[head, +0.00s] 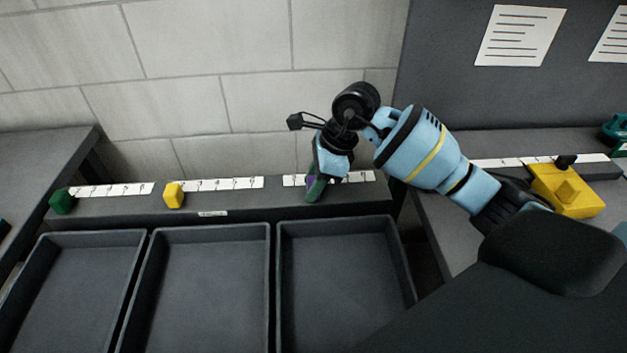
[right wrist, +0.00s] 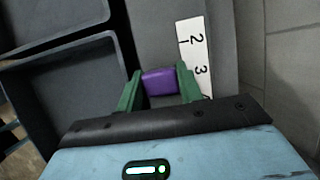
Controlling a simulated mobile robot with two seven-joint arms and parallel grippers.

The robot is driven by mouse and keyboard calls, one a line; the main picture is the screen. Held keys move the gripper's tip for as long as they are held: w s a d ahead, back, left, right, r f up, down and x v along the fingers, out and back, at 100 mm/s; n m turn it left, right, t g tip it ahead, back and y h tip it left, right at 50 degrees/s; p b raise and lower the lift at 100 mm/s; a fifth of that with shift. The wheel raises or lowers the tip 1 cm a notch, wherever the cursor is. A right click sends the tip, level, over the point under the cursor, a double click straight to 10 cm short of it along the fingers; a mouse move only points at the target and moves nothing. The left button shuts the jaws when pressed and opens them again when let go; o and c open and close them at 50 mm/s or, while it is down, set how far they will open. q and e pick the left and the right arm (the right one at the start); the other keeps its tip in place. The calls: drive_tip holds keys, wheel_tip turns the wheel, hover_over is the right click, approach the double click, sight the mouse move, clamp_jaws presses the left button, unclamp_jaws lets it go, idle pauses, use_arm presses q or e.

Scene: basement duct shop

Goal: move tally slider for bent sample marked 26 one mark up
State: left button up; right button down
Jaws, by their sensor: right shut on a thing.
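The purple slider (right wrist: 159,82) sits between the green fingers of my right gripper (right wrist: 160,88) in the right wrist view, beside a white number strip (right wrist: 196,60), roughly level with the 3. In the head view my right gripper (head: 315,188) reaches down to the rail behind the right tray and mostly hides the slider. It is shut on the slider. A yellow slider (head: 174,195) stands at the left end of the middle strip, and a green slider (head: 62,201) at the left end of the left strip. No marking of 26 is readable. My left gripper is out of view.
Three dark, empty-looking trays (head: 272,290) stand in front of the rail (head: 240,208). A block wall (head: 210,40) rises close behind it. On the right bench is a yellow object (head: 572,205) near another white strip (head: 503,163). Paper sheets (head: 519,35) hang above.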

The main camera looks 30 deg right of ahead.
sight(324, 194)
drive_tip(key=shift+s+d, duration=0.3)
drive_tip(key=shift+d, duration=0.3)
drive_tip(key=shift+s+d, duration=0.3)
drive_tip(key=shift+d, duration=0.35)
drive_tip(key=shift+s+d, duration=0.3)
drive_tip(key=shift+d, duration=0.3)
drive_tip(key=c, duration=0.9)
unclamp_jaws()
drive_tip(key=shift+v, duration=3.9)
